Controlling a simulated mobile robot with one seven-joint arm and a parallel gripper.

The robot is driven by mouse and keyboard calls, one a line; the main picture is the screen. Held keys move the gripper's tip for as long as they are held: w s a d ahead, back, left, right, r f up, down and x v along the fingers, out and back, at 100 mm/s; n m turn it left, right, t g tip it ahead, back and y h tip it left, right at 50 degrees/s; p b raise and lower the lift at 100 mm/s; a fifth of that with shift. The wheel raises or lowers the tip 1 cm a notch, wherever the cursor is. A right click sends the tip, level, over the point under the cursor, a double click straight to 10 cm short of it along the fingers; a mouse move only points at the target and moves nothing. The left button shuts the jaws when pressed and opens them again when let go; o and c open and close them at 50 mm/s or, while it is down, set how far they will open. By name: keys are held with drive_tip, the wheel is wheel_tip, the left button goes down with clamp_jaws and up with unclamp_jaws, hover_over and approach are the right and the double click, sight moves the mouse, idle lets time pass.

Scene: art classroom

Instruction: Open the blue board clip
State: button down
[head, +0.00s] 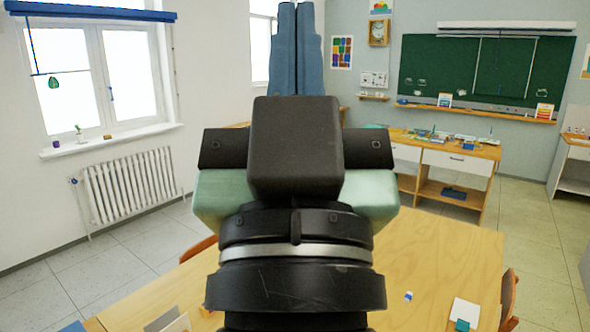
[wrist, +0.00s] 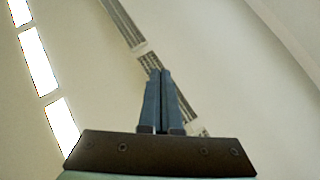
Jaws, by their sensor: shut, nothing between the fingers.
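My gripper (head: 296,10) points up in front of the head camera, its two blue-grey fingers closed together with nothing between them. In the wrist view my gripper (wrist: 160,75) is also shut, against the pale ceiling and far from any table. A small teal-blue piece (head: 462,325) sits on a white sheet or board (head: 465,310) at the front right of the wooden table (head: 440,250). It may be the blue board clip, but it is too small and cut off by the frame edge to be sure. My gripper is well above and apart from it.
My arm hides the table's middle. A small blue-and-white item (head: 408,297) lies left of the white sheet. Chairs (head: 509,300) stand at the table's sides. A wooden desk (head: 455,160) with supplies stands behind, below a green chalkboard (head: 480,70). A radiator (head: 130,188) is at left.

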drive_tip(key=shift+s+r+t, duration=0.4)
drive_tip(key=shift+s+r, duration=0.35)
drive_tip(key=shift+s, duration=0.2)
drive_tip(key=w+f+n+g+b, duration=0.1)
drive_tip(key=w+f+g, duration=0.25)
drive_tip(key=f, duration=0.55)
drive_tip(key=w+a+f+n+g, duration=0.1)
drive_tip(key=w+f+g, duration=0.2)
drive_tip(key=w+f, duration=0.35)
drive_tip(key=w+f+n+g+b, duration=0.1)
drive_tip(key=w+f+g, duration=0.15)
drive_tip(key=f, duration=0.75)
wheel_tip(320, 180, down, 14)
drive_tip(key=n+g, duration=0.2)
drive_tip(key=g, duration=0.3)
drive_tip(key=s+f+n+g+b, duration=0.15)
drive_tip(key=s+f+g, duration=0.3)
drive_tip(key=f, duration=0.55)
drive_tip(key=s+f+n+g, duration=0.25)
drive_tip(key=s+f, duration=0.25)
drive_tip(key=f, duration=0.5)
drive_tip(key=s+f+n+g+b, duration=0.1)
drive_tip(key=s+f+g, duration=0.5)
drive_tip(key=s+f, duration=0.5)
drive_tip(key=shift+s+a+n+g, duration=0.3)
drive_tip(key=shift+s+n, duration=0.1)
drive_tip(key=shift+s, duration=0.4)
